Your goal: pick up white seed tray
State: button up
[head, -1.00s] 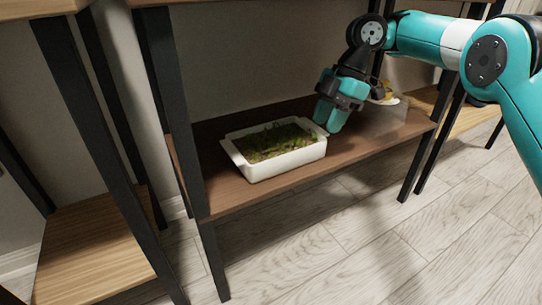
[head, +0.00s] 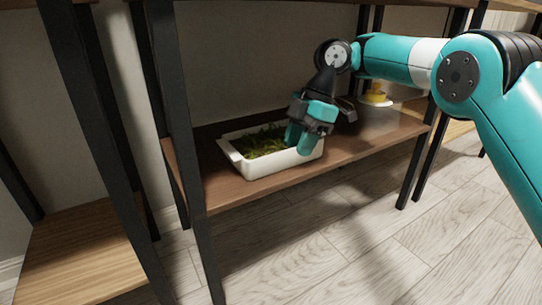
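The white seed tray (head: 262,167) sits on the lower brown shelf, with green and brown plant growth inside. It is a low rectangular tray with a rim. My gripper (head: 299,146) points down at the tray's right end. Its two teal fingers are a little apart, with a narrow gap between them. They overlap the tray's right rim in the picture and hide part of it. I cannot tell whether they touch it.
A yellow item on a pale dish (head: 376,98) stands right of my gripper, with a translucent shape below it. Dark shelf posts (head: 176,120) stand left of the tray. An upper shelf is above. The wooden floor in front is clear.

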jog(key=shift+r, duration=0.1)
grip_shut()
